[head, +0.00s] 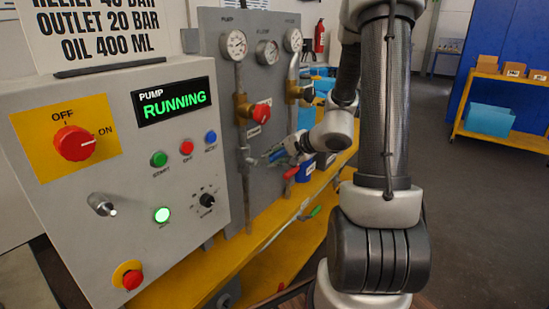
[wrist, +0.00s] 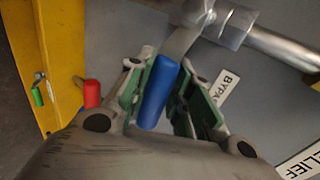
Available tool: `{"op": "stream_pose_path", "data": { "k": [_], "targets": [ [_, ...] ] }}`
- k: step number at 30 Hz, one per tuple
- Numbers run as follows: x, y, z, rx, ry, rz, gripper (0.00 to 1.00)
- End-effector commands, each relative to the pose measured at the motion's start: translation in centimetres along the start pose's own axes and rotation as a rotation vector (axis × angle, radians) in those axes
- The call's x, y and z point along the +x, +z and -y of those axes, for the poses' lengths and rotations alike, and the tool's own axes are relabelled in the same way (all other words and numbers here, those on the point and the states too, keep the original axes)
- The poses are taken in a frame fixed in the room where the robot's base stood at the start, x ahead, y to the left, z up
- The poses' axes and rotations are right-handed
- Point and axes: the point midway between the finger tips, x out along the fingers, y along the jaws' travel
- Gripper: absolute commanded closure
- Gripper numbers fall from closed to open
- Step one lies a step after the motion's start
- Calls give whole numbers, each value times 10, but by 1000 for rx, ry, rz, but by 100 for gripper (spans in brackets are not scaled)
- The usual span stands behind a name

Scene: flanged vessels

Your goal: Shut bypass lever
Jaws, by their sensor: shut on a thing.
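The bypass lever (wrist: 157,92) has a blue sleeve on a metal bar. In the wrist view it lies between the green-lined fingers of my gripper (wrist: 165,75), which is shut on it. The BYPASS label (wrist: 231,86) is on the grey panel to the right, partly covered by a finger. The lever's bar runs up to a metal valve body (wrist: 222,22).
A red handle (wrist: 91,93) is close left of my gripper in the wrist view. A green handle (wrist: 37,96) is further left by the yellow frame (wrist: 60,50). The pump box (head: 130,240) stands left, its display reading RUNNING. Open floor lies right.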

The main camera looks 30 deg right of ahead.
Motion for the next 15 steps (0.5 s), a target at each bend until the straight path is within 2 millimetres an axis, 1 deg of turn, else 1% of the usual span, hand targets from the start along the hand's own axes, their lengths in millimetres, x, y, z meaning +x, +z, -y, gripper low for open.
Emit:
{"op": "stream_pose_path", "data": {
  "k": [3, 4, 7, 15],
  "targets": [
    [0, 0, 0, -2, 0, 1, 100],
    [0, 0, 0, -2, 0, 1, 75],
    [0, 0, 0, -2, -1, 1, 56],
    [0, 0, 0, -1, -1, 1, 56]
  ]
}}
